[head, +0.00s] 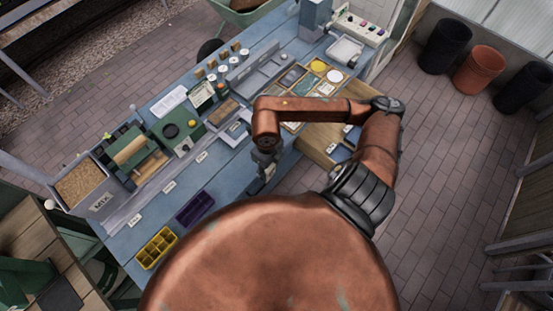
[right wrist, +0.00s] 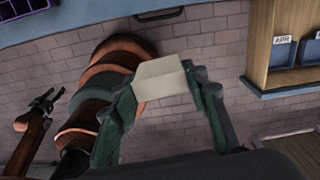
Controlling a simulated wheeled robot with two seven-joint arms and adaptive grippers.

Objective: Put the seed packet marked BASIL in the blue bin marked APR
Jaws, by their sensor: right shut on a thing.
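My right gripper (right wrist: 165,88) is shut on a plain cream packet (right wrist: 160,79), held between its green fingers. No lettering shows on the packet's visible face, so I cannot read BASIL. In the head view my right gripper (head: 266,168) is over the bench's front edge; the packet is hard to make out there. A blue bin (right wrist: 282,54) with a white label that looks like APR sits in a wooden rack at the right of the right wrist view, apart from the gripper. My left gripper (right wrist: 44,101) shows small at the left; its opening is unclear.
Another blue bin (right wrist: 312,50) stands beside it. The wooden rack (head: 312,150) shows at the bench's right, partly behind my arm. A purple tray (head: 195,209) and a yellow tray (head: 157,247) lie on the blue bench (head: 225,168).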

